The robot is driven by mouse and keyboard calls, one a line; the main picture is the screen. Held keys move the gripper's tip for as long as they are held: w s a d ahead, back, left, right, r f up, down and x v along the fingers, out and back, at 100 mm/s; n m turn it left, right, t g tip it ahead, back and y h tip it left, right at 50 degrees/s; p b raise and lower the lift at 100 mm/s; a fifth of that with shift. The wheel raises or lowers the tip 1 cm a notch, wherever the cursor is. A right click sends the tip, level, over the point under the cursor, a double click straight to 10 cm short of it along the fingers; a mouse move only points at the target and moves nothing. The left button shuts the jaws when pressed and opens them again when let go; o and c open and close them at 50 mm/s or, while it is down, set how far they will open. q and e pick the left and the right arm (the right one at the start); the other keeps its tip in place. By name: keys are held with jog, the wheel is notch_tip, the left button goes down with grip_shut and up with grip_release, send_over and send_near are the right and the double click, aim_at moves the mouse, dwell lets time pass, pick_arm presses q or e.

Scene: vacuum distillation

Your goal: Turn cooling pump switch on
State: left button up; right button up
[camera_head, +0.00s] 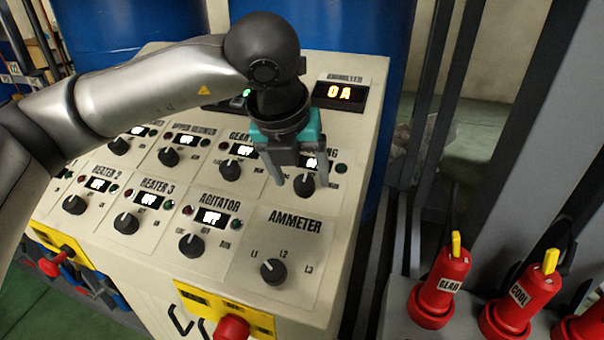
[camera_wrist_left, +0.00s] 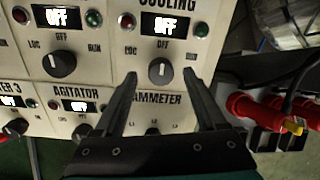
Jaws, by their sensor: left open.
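The cooling pump switch (camera_head: 304,185) is a black rotary knob at the right end of the panel's upper row. In the left wrist view the cooling knob (camera_wrist_left: 161,71) shows under the word COOLING, its white mark pointing up to OFF. Its display (camera_wrist_left: 165,25) reads OFF, between a red and a green lamp. My left gripper (camera_head: 293,176) is open, and in the head view its fingers hang over the cooling section, partly hiding the label. In the wrist view the fingertips (camera_wrist_left: 158,80) lie either side of the knob and a little below it, apart from it. My right gripper is not in view.
The sloped cream panel (camera_head: 330,240) carries several other knobs, including the gear knob (camera_head: 230,170), agitator knob (camera_head: 191,245) and ammeter knob (camera_head: 273,271). Red plugs marked GEAR (camera_head: 443,285) and COOL (camera_head: 520,295) stand at right. Blue drums (camera_head: 340,25) stand behind.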

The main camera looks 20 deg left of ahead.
pick_arm(q)
jog(key=shift+x, duration=0.8)
jog(key=shift+c, duration=0.3)
grip_shut()
